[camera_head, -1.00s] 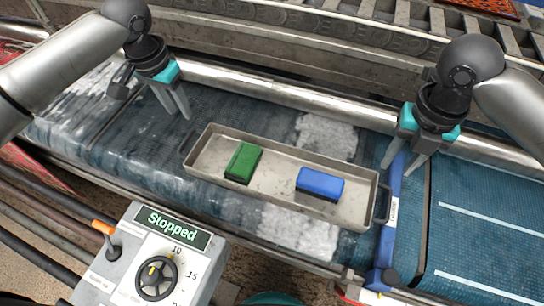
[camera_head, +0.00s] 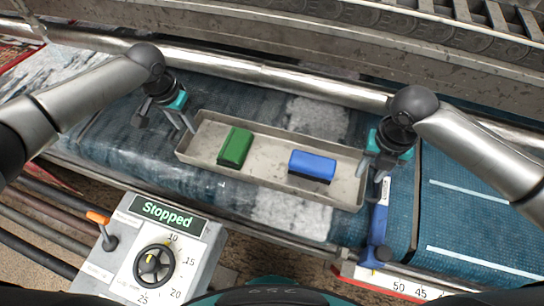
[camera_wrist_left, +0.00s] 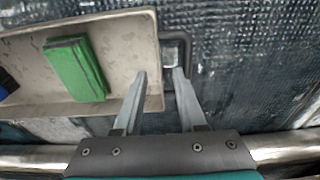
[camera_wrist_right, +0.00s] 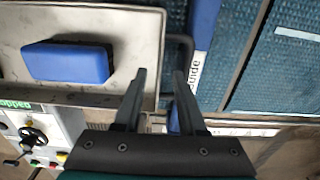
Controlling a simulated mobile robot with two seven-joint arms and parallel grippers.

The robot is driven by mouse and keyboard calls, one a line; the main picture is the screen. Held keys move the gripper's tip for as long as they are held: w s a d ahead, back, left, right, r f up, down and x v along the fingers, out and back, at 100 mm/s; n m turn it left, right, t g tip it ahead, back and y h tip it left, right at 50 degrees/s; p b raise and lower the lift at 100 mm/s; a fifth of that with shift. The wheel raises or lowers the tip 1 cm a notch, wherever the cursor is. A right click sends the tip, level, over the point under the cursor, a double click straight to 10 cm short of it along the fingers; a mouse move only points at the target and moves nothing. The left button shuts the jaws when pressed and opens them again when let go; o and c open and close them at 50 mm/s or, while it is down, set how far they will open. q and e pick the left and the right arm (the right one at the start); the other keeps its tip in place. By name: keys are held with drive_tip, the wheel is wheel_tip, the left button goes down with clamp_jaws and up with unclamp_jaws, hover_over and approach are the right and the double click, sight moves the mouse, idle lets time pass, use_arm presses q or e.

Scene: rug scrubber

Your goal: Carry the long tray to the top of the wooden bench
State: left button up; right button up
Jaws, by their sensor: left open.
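The long tray (camera_head: 264,165) is grey metal and lies flat on the blue belt, with a green block (camera_head: 235,147) and a blue block (camera_head: 312,166) in it. My left gripper (camera_head: 188,126) is at the tray's left end. My right gripper (camera_head: 373,172) is at the right end. In the right wrist view its fingers (camera_wrist_right: 159,76) are apart near the right handle (camera_wrist_right: 184,48). Contact cannot be told. I recognise no wooden bench.
A control box (camera_head: 150,245) reading "Stopped" stands in front of the belt. A blue bar (camera_head: 380,225) crosses the belt close to the tray's right end. A metal rail (camera_head: 270,74) runs behind the tray, with rollers (camera_head: 495,15) beyond.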

sight(188, 130)
use_arm(q)
drive_tip(key=shift+w+f, duration=0.2)
drive_tip(key=shift+f, duration=1.4)
use_arm(e)
drive_tip(key=shift+f, duration=1.65)
use_arm(q)
clamp_jaws()
use_arm(e)
clamp_jaws()
use_arm(q)
drive_tip(key=shift+r, duration=0.1)
use_arm(e)
drive_tip(key=shift+w+r, duration=0.1)
